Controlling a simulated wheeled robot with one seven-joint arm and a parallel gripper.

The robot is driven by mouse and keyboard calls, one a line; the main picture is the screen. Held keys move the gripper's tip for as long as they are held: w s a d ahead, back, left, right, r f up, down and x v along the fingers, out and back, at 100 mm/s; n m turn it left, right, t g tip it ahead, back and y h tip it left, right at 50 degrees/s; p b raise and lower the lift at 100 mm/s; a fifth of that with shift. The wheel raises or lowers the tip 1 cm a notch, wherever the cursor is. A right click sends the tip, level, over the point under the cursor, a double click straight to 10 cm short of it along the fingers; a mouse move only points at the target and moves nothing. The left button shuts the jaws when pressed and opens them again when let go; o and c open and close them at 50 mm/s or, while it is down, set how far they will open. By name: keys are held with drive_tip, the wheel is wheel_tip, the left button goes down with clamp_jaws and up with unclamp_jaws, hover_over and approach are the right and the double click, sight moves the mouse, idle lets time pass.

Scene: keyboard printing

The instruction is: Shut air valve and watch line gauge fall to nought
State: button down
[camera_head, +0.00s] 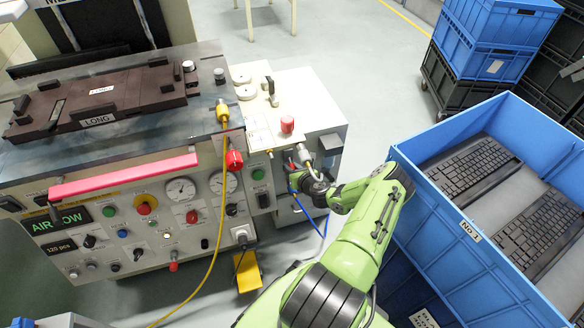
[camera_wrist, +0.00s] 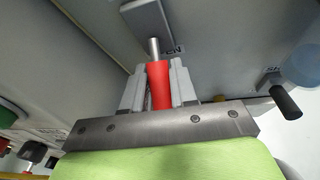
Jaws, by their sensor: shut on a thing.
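My gripper (camera_head: 303,166) is at the right side of the machine, low beside the side cabinet. In the wrist view its two grey fingers (camera_wrist: 159,92) are shut on a red handle (camera_wrist: 159,82). The handle is on a metal stem that runs to a grey block (camera_wrist: 147,18) on the cabinet face. The label beside the stem is only partly readable. Two round gauges, a left gauge (camera_head: 181,190) and a right gauge (camera_head: 223,183), sit on the front panel. Their needles are too small to read surely.
A blue crate (camera_head: 455,229) holding keyboards stands close to the right of my arm. A yellow hose (camera_head: 216,222) hangs down the panel front. A black-tipped lever (camera_wrist: 286,104) is right of the fingers. Open floor lies behind the cabinet.

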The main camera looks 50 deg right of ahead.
drive_tip(key=g+p, duration=0.1)
drive_tip(key=p, duration=0.1)
drive_tip(key=r+p, duration=0.1)
drive_tip(key=p, duration=0.1)
drive_tip(key=shift+s+a+r+g+y, duration=0.15)
drive_tip(key=shift+r+g+y, duration=0.1)
drive_tip(key=shift+g+y, duration=0.15)
drive_tip(key=shift+f+g+p, duration=0.15)
drive_tip(key=shift+g+p, duration=0.25)
drive_tip(key=shift+p, duration=0.2)
drive_tip(key=shift+s, duration=0.1)
drive_tip(key=c, duration=1)
unclamp_jaws()
drive_tip(key=shift+o, duration=0.2)
drive_tip(key=p+v, duration=0.4)
drive_tip(key=v, duration=1.1)
drive_tip(key=shift+s+r+p, duration=0.25)
drive_tip(key=shift+s+p, duration=0.1)
drive_tip(key=shift+p, duration=0.05)
